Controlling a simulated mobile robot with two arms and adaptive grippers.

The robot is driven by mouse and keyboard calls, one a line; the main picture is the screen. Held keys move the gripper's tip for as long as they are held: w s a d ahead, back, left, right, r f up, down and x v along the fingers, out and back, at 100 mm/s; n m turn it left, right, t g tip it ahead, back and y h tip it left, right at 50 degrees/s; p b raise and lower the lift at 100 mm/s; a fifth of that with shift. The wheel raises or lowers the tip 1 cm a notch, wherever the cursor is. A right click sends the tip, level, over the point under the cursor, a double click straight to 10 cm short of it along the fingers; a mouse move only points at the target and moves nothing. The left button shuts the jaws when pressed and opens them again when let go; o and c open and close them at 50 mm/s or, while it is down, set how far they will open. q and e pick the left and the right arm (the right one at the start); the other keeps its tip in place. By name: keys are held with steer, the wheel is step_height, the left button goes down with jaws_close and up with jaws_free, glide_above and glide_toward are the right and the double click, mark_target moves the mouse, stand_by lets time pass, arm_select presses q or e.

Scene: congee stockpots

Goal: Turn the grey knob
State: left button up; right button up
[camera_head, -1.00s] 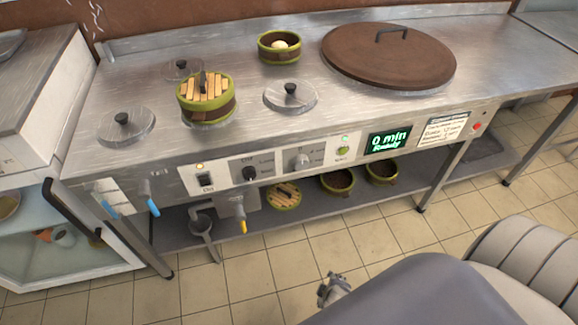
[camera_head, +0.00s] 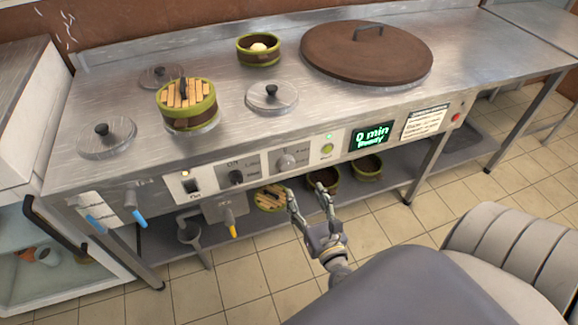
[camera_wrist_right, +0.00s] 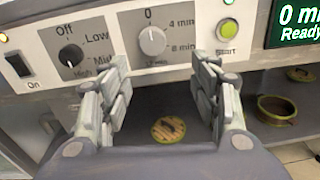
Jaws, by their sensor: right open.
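The grey knob (camera_head: 286,161) is the round timer dial on the stove's front panel, between the black knob and the green start button. In the right wrist view the grey knob (camera_wrist_right: 153,41) sits under the "0" mark, beside "4 min" and "8 min" labels. My right gripper (camera_head: 308,194) is open and empty, in front of and below the knob, apart from it. In the wrist view its fingers (camera_wrist_right: 162,85) stand spread on either side, below the knob's level. My left gripper is not in view.
A black knob (camera_head: 237,177), a switch (camera_head: 190,185) and a green start button (camera_head: 327,149) share the panel. The display (camera_head: 370,136) reads "0 min Ready". Steamer baskets stand on the lower shelf.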

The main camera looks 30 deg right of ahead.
mark_target(288, 165)
steer(key=shift+n, duration=0.5)
steer(key=x, duration=0.3)
steer(key=r+x, duration=0.1)
steer(key=x, duration=0.3)
steer(key=a+x, duration=0.1)
steer(key=x, duration=0.2)
steer(key=shift+w+d+r, duration=0.1)
steer(key=shift+w+r, duration=0.1)
steer(key=shift+w, duration=0.35)
steer(key=shift+c, duration=0.6)
steer(key=c, duration=0.9)
